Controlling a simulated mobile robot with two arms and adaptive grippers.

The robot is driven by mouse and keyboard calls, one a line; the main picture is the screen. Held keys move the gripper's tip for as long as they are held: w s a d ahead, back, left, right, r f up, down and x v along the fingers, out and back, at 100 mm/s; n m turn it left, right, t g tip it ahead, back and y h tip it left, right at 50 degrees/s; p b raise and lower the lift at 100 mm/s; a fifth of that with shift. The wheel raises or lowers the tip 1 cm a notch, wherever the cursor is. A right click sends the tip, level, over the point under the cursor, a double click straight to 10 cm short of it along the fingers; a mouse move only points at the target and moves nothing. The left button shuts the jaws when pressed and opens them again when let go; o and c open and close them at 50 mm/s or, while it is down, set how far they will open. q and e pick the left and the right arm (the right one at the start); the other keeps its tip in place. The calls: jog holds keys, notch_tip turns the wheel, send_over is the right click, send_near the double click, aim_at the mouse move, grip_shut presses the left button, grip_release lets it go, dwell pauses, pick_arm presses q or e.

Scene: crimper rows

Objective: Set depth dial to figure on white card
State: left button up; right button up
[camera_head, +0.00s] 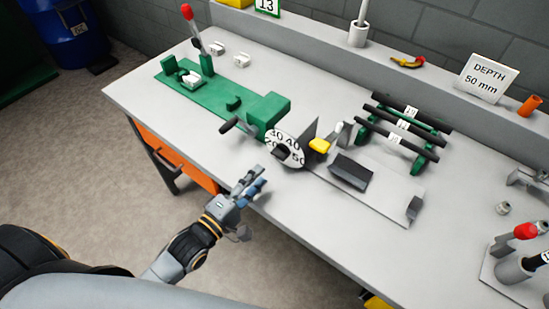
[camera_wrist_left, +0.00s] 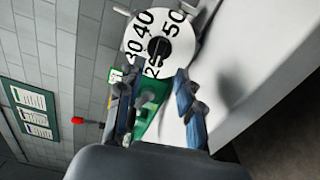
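The white card (camera_head: 488,79) leans on the back ledge at the right and reads "DEPTH 50 mm". The depth dial (camera_head: 278,139) is a white disc with black figures and a dark centre knob (camera_head: 284,153), on the bench near its front edge. In the left wrist view the dial (camera_wrist_left: 178,46) shows 20, 30, 40 and 50 around the knob (camera_wrist_left: 158,47). My left gripper (camera_head: 254,187) is open and empty, in front of the dial and apart from it. Its fingers also show in the left wrist view (camera_wrist_left: 156,88), below the dial. My right gripper is not in view.
A green machine base (camera_head: 215,95) with a red-tipped lever (camera_head: 187,13) lies left of the dial. A yellow-tipped part (camera_head: 320,145) and dark block (camera_head: 350,172) stand close to its right. A rack of black bars (camera_head: 405,125) is beyond. Bare bench lies front-left.

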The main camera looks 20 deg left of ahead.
aim_at(278, 158)
pick_arm(q)
jog(key=x, duration=0.7)
jog(key=shift+w+d+p, duration=0.1)
jog(key=shift+w+p, duration=0.15)
jog(key=shift+p, duration=0.1)
grip_shut()
